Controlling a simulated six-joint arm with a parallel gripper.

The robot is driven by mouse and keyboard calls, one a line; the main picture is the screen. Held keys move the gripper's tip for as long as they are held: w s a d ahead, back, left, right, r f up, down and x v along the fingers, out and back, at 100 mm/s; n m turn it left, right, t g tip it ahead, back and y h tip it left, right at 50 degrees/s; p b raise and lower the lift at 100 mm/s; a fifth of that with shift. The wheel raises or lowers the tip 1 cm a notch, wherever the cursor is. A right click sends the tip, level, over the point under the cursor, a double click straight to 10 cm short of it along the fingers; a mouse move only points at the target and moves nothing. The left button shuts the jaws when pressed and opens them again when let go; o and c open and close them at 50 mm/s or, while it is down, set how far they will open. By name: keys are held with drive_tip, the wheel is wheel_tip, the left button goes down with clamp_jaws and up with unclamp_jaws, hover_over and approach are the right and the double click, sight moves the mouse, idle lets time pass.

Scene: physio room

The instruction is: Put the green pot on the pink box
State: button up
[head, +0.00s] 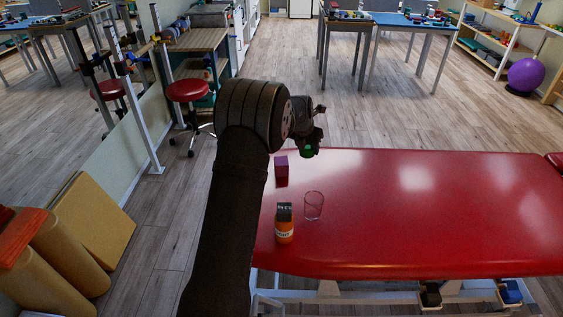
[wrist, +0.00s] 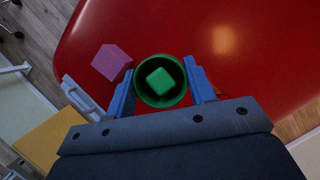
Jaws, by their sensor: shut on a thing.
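The green pot (wrist: 144,92) is between the two blue fingers of my gripper (wrist: 161,93) in the wrist view, and they are shut on it. A lighter green block (wrist: 160,82) shows inside the pot. In the head view only a small part of the green pot (head: 308,151) shows under my gripper (head: 311,146), above the far left part of the red table. The pink box (head: 281,171) stands on the table near its left edge. In the wrist view the pink box (wrist: 111,62) is to the left of the pot, apart from it.
The red padded table (head: 420,210) is mostly clear on the right. A clear glass (head: 314,205) and an orange bottle with a dark top (head: 284,226) stand nearer than the pink box. A yellow board (head: 92,217) leans at the left, off the table.

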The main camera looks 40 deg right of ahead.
drive_tip(key=shift+w+d+r, duration=0.25)
drive_tip(key=shift+w+d, duration=0.2)
drive_tip(key=shift+w, duration=0.2)
hover_over(283, 158)
drive_tip(key=a, duration=0.2)
drive_tip(key=f, duration=0.6)
drive_tip(key=shift+s+d+f, duration=0.25)
drive_tip(key=shift+s+f, duration=0.1)
drive_tip(key=shift+s, duration=0.05)
drive_tip(key=shift+w+f, duration=0.1)
drive_tip(key=shift+f, duration=1.95)
drive_tip(key=shift+f, duration=0.15)
drive_tip(key=o, duration=1)
drive_tip(key=v, duration=1.2)
